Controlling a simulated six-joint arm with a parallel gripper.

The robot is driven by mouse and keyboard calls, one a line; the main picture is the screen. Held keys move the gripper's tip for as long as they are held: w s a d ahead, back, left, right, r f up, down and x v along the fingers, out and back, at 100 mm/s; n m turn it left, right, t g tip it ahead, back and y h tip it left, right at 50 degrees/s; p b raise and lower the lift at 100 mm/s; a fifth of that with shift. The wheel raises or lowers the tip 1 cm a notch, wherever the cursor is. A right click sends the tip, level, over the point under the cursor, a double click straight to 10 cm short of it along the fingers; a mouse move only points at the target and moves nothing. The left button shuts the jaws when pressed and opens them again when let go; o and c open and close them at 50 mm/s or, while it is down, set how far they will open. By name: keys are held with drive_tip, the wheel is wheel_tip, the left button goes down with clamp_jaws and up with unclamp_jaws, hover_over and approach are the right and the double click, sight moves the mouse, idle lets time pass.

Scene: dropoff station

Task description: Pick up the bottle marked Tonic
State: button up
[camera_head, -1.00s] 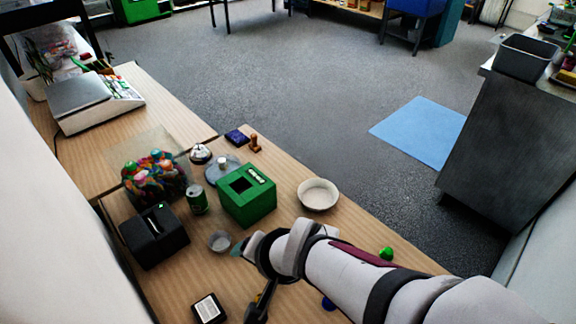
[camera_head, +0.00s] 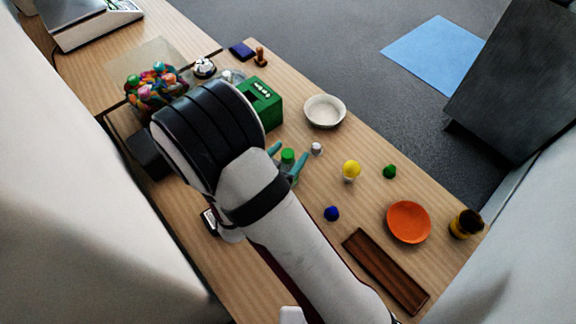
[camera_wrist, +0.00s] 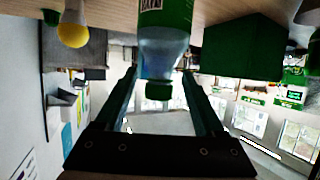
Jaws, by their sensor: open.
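A bottle with a green cap (camera_head: 288,155) stands on the table in the head view, mostly hidden by my arm. In the wrist view, which is upside down, the bottle (camera_wrist: 165,50) has a clear body and a green label; its lettering is cut off and not readable. My gripper (camera_head: 287,160) is open, with one teal finger on each side of the cap. In the wrist view the fingers of my gripper (camera_wrist: 159,75) flank the bottle's cap and neck. I cannot tell whether either finger touches it.
A green slotted box (camera_head: 264,106) stands close by the bottle, with a white bowl (camera_head: 325,111) behind. A small white object (camera_head: 317,148), a yellow ball (camera_head: 351,169), a blue object (camera_head: 332,213), an orange plate (camera_head: 408,222) and a brown tray (camera_head: 385,270) lie to the right.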

drive_tip(key=x, duration=0.2)
drive_tip(key=shift+w+d+f, duration=0.15)
drive_tip(key=shift+w, duration=0.15)
clamp_jaws()
